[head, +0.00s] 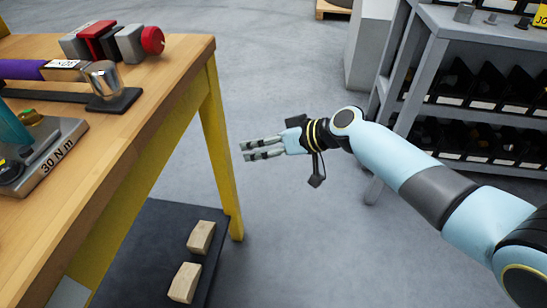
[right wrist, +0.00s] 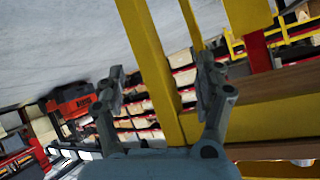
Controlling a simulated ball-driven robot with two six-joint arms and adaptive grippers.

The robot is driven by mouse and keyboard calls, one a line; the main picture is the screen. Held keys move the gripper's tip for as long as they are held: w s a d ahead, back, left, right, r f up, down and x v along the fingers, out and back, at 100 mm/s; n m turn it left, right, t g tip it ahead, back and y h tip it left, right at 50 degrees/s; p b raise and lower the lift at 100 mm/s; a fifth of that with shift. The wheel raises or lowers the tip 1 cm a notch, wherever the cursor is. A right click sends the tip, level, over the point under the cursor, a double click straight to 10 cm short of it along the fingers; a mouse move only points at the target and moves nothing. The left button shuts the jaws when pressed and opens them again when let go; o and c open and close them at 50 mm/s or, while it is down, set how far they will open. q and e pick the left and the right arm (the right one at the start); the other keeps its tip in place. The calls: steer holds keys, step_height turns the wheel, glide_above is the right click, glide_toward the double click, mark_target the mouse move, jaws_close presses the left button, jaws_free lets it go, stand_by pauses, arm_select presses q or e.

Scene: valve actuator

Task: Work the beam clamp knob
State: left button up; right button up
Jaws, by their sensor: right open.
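A red round knob (head: 152,40) sits at the right end of a row of grey, red and black blocks (head: 100,42) on the wooden workbench (head: 150,85). It looks like the clamp's knob, though no label confirms this. My right gripper (head: 243,151) is open and empty, to the right of the bench and beyond its edge, well apart from the knob. In the right wrist view, its two fingers (right wrist: 160,70) are spread with nothing between them; a yellow bench leg shows behind. The knob is not recognisable in that view. My left gripper is not in view.
A shiny metal cylinder (head: 103,78) on a black base and a plate marked 30 N m (head: 55,155) are on the bench. Yellow legs (head: 222,150) and a lower shelf with wooden blocks (head: 201,237) stand near. A grey rack (head: 410,70) with black bins is at right.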

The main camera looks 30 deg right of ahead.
steer(key=shift+m+g+h, duration=0.3)
steer(key=shift+m+h, duration=0.1)
steer(key=shift+h, duration=0.1)
steer(key=f, duration=0.1)
steer(key=s+d+f, duration=0.1)
steer(key=s+f, duration=0.1)
steer(key=f, duration=0.1)
steer(key=shift+s+d, duration=0.15)
steer(key=shift+s, duration=0.1)
